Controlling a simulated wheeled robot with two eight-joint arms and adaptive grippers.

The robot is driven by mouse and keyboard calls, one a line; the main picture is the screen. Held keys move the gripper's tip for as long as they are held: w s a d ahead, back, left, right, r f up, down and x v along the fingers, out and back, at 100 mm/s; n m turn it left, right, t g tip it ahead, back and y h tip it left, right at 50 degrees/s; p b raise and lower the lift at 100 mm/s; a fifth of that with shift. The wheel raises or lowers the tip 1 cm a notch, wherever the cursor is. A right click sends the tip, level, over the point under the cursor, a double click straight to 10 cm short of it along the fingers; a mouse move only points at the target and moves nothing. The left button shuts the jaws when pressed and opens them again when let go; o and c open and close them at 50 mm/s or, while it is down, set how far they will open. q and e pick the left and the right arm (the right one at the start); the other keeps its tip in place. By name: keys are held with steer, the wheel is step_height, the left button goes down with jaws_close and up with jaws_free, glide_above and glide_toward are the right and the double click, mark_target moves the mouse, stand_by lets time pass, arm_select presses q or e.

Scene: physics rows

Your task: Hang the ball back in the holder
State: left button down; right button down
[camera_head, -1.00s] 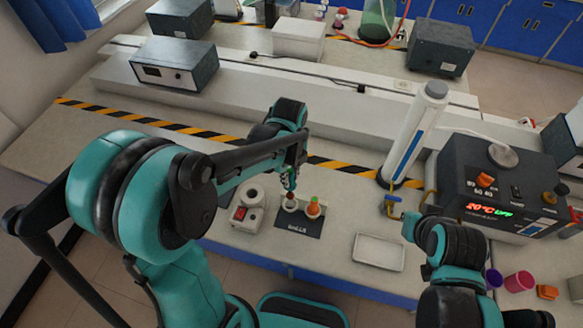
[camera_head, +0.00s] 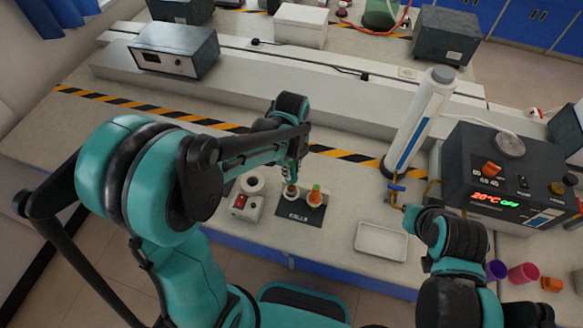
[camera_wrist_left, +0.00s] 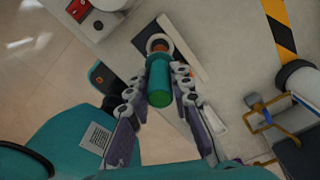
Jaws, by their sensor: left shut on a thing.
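My left gripper (camera_head: 293,172) points down over the dark mat marked BALLS (camera_head: 296,216). In the left wrist view its fingers (camera_wrist_left: 158,88) are shut on an upright green handle (camera_wrist_left: 159,82). Past the handle's far end, a white ring (camera_wrist_left: 152,42) with orange inside shows; whether the held piece touches it, I cannot tell. In the head view a small reddish part (camera_head: 291,188) shows at the left white seat (camera_head: 290,197) under the gripper.
A white box with a red switch and a ring (camera_head: 247,197) stands left of the mat. An empty tray (camera_head: 381,239) lies to the right. A tall white column (camera_head: 420,120) and a dark heater unit (camera_head: 515,180) stand farther right. Bare bench lies left.

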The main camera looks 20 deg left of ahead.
mark_target(292, 186)
arm_select(q)
steer(key=shift+f+b, duration=1.15)
steer(key=shift+f, duration=0.4)
steer(key=shift+f+b, duration=1.35)
steer(key=shift+f, duration=0.15)
steer(key=shift+f+b, duration=1.2)
steer(key=shift+f, duration=0.1)
steer(key=c, duration=0.9)
jaws_free()
steer(key=shift+r, duration=0.1)
